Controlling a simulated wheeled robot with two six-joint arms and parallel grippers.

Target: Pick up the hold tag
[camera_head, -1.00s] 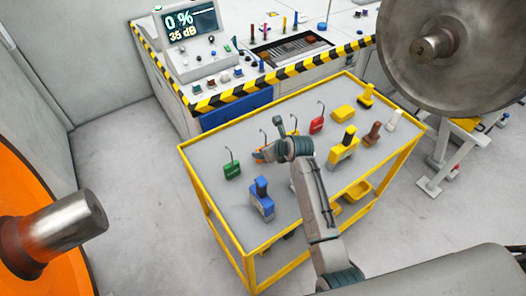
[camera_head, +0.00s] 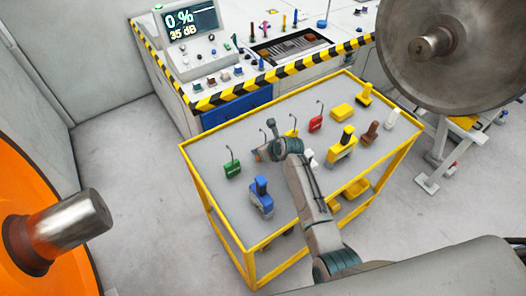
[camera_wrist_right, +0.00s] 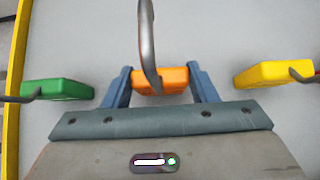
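The tag between my right gripper's fingers is orange with a grey wire hook; no lettering is readable, so I cannot confirm it is the hold tag. It lies at the middle of the right wrist view (camera_wrist_right: 160,82); in the head view my right arm mostly covers it. My right gripper (camera_wrist_right: 161,88) is open, one blue finger on each side of the orange tag, very close to its ends. The hook rises between the fingers toward the camera. My left gripper is not in view.
A green tag (camera_head: 232,169) stands left of the orange one, a yellow tag (camera_head: 291,133) and a red tag (camera_head: 316,124) right of it. A blue stamp-like tool (camera_head: 261,198) is nearer on the yellow-framed cart (camera_head: 222,218). A yellow tool (camera_head: 341,150) stands to the right.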

